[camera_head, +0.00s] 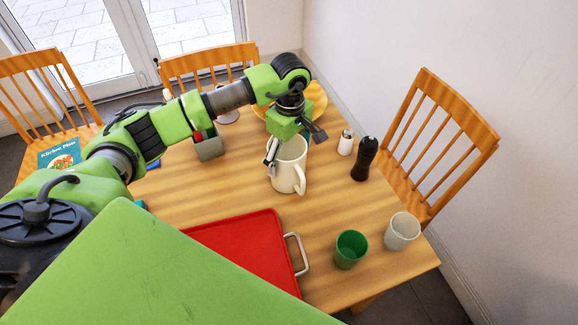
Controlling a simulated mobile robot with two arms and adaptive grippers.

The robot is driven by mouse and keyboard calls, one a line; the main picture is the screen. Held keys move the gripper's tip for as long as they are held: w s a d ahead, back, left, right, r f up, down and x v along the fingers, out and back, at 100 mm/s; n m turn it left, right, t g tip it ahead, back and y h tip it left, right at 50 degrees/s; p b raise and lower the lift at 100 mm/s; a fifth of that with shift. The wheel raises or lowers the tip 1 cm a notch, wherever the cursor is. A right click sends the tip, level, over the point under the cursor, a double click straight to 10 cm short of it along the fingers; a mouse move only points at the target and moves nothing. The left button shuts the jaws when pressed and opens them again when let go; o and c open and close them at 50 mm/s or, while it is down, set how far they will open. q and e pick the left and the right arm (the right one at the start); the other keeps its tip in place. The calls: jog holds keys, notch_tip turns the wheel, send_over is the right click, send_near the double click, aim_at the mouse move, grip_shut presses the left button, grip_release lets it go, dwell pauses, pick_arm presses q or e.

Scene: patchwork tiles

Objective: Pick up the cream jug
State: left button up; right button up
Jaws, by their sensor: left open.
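The cream jug (291,172) stands upright on the wooden table, right of the middle of the view. Its handle (300,180) faces the front right. My left gripper (291,146) comes from above and is at the jug's rim. One dark finger is at the jug's left side and the other is out to the upper right. The fingers are open; whether they touch the jug I cannot tell. The gripper hides part of the jug's top. My right gripper is not in view.
A red tray (240,242) lies in front. A green cup (351,248) and a pale cup (402,231) stand front right. A black pepper mill (364,159) and white shaker (346,142) stand right of the jug. A yellow plate (317,99) and grey caddy (209,148) are behind.

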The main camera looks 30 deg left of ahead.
pick_arm(q)
notch_tip(320, 180, down, 3)
jog(key=shift+d+f+p, duration=0.1)
jog(key=shift+f+p, duration=0.05)
jog(key=shift+p, duration=0.15)
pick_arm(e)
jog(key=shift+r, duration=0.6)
pick_arm(q)
jog(key=shift+c, duration=0.2)
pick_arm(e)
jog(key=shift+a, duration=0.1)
pick_arm(q)
jog(key=c, duration=1.4)
jog(key=shift+c, duration=0.2)
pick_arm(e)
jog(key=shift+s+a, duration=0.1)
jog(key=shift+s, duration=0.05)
pick_arm(q)
jog(key=shift+r, duration=0.2)
